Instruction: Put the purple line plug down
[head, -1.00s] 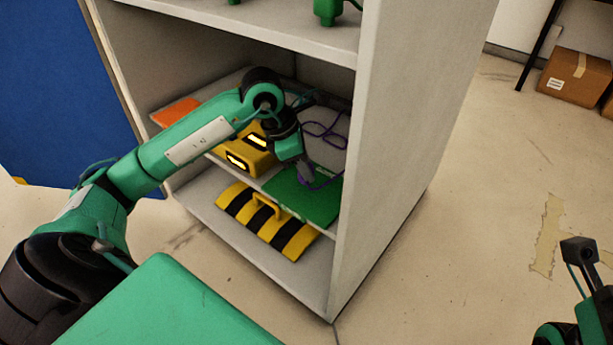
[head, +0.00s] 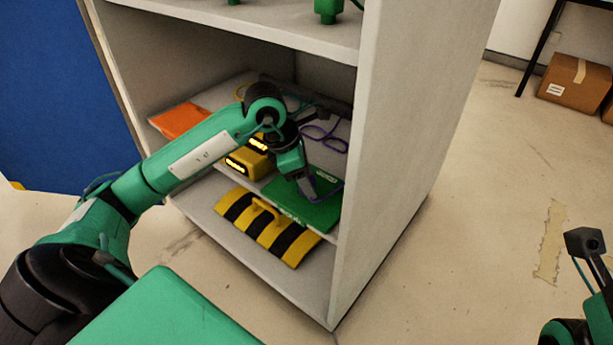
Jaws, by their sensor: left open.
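The purple line (head: 325,139) lies in loops on the middle shelf of the cabinet, and part of it runs down the right side of the green pad (head: 318,212). My left gripper (head: 306,188) reaches into the cabinet from the left and is open, low over the green pad. The plug at the line's end is small and mostly hidden at my fingers; I cannot tell whether it touches the pad.
A yellow device with lit strips (head: 248,160) and an orange pad (head: 180,120) are on the same shelf. A yellow-and-black striped ramp (head: 262,228) lies on the lower shelf. The cabinet's side wall (head: 400,130) stands close on the right.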

